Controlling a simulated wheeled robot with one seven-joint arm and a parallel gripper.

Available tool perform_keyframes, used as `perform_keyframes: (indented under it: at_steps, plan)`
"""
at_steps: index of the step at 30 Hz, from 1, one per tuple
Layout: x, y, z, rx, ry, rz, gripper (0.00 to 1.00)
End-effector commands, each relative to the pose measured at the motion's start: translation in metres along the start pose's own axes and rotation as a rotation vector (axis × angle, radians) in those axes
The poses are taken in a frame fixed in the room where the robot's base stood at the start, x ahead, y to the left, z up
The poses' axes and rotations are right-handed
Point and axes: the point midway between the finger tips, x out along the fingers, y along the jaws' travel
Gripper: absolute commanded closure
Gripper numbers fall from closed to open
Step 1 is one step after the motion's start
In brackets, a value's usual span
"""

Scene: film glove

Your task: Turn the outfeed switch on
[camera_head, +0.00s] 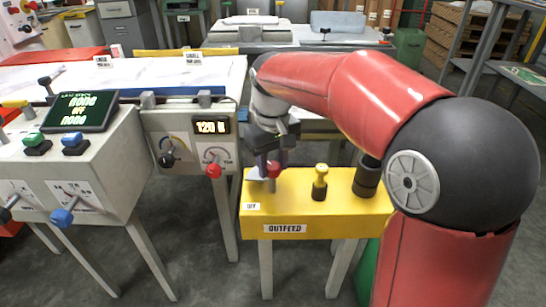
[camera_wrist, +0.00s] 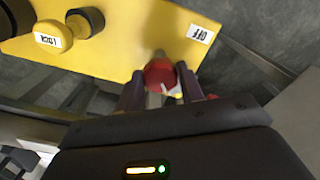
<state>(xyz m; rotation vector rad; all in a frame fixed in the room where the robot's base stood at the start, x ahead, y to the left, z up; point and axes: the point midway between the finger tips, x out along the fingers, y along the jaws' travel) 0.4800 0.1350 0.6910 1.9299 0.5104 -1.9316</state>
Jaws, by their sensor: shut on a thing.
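The yellow outfeed box (camera_head: 350,211) stands on legs in the middle of the head view, with an "OUTFEED" label on its front and an "OFF" label at its left corner. Its red-knobbed switch (camera_head: 273,169) is at the left of its top. My gripper (camera_head: 266,163) is over that end, with its fingers around the red knob. In the wrist view my gripper (camera_wrist: 165,85) is shut on the red knob (camera_wrist: 159,75), one finger on each side. The "OFF" label (camera_wrist: 201,34) shows close beside the knob. The lever below the knob is mostly hidden.
On the same box stand a yellow knob (camera_head: 320,177), marked "LOCK" in the wrist view (camera_wrist: 53,36), and a black cylinder (camera_head: 367,176). Left is a grey console with a screen (camera_head: 83,111) and a panel with a red knob (camera_head: 213,171). My arm covers much of the right.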

Motion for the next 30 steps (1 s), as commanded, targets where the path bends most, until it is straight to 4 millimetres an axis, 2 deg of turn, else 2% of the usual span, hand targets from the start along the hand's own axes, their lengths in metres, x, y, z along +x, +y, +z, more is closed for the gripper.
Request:
perform_keyframes:
  at_steps: [16, 30]
  plan:
    - [-0.0016, -0.0013, -0.0010, 0.491, 0.002, -0.001, 0.85]
    - [-0.0005, -0.0016, -0.0014, 0.704, 0.003, -0.001, 0.85]
